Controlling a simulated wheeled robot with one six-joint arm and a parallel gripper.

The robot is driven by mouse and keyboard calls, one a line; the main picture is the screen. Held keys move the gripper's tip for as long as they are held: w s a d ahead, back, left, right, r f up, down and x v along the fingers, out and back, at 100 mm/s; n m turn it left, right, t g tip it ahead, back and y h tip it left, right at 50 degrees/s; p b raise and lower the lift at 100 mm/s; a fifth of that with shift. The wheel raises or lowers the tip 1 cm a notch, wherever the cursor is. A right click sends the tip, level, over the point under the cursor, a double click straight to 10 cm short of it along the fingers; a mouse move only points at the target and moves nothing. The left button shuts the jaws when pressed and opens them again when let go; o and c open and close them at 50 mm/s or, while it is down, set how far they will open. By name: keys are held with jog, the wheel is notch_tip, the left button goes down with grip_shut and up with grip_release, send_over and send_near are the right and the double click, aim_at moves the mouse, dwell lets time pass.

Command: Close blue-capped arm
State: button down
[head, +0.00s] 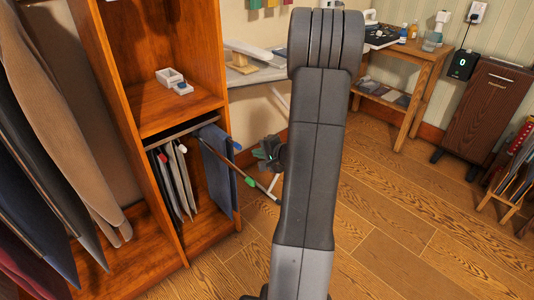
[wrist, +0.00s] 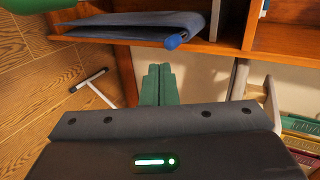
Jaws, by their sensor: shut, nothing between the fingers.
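The blue-capped arm carries a folded dark blue cloth; in the wrist view its blue cap (wrist: 174,41) is at the cloth's near end. In the head view the blue cloth (head: 219,172) hangs swung out from the closet's lower bay. A second arm with a green cap (head: 249,182) also sticks out there, bare. A large green shape, probably this cap, fills the wrist view's upper left corner (wrist: 14,22). My gripper (wrist: 158,68) is shut and empty, its green fingers apart from the blue cap. In the head view my gripper (head: 264,155) is partly hidden by my arm.
The wooden closet (head: 205,50) stands left, with several garments inside and a white open box (head: 172,77) on its shelf. An ironing board (head: 258,58) is behind, its white foot (wrist: 90,80) on the floor. A side table (head: 415,60) stands right.

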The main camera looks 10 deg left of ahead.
aim_at(239, 145)
jog(key=r+x, duration=0.1)
jog(key=x, duration=0.5)
jog(key=shift+w+a, duration=0.35)
jog(key=shift+a, duration=0.05)
jog(key=shift+f, duration=0.15)
jog(key=w+a, duration=0.2)
jog(key=a, duration=0.1)
jog(key=shift+f+b, duration=0.1)
jog(key=shift+b, duration=0.3)
jog(key=shift+w+a, duration=0.2)
jog(key=shift+w, duration=0.1)
jog(key=shift+d, duration=0.15)
